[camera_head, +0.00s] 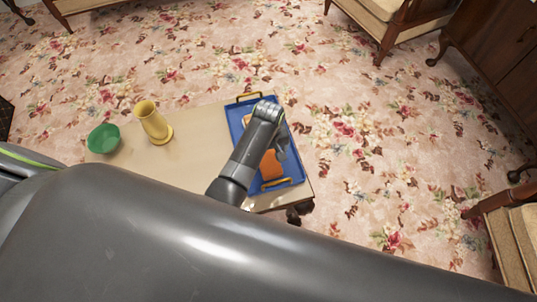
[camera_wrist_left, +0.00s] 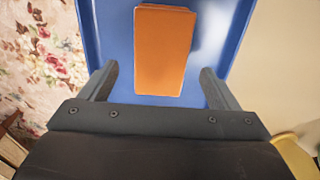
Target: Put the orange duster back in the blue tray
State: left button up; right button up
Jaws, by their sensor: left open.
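The orange duster (camera_head: 271,166) is a small block within the outline of the blue tray (camera_head: 292,165), appearing to lie on its floor. In the left wrist view the duster (camera_wrist_left: 163,50) shows against the blue tray (camera_wrist_left: 228,15), with its near end between my fingers. My left gripper (camera_head: 281,144) is over the tray and partly hides the duster. Its two fingers (camera_wrist_left: 160,70) are spread apart, with a gap on each side of the duster. My right gripper is not in view.
The tray has yellow handles and sits at the right end of a beige table (camera_head: 190,125). A yellow vase (camera_head: 153,122) and green bowl (camera_head: 104,138) stand at the left. The table's middle is clear. Wooden furniture stands around on floral carpet.

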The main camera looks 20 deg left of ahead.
aim_at(269, 159)
pick_arm(q)
notch_tip(269, 159, up, 7)
jog(key=p, duration=0.1)
jog(key=shift+f, duration=0.15)
dwell(0.5)
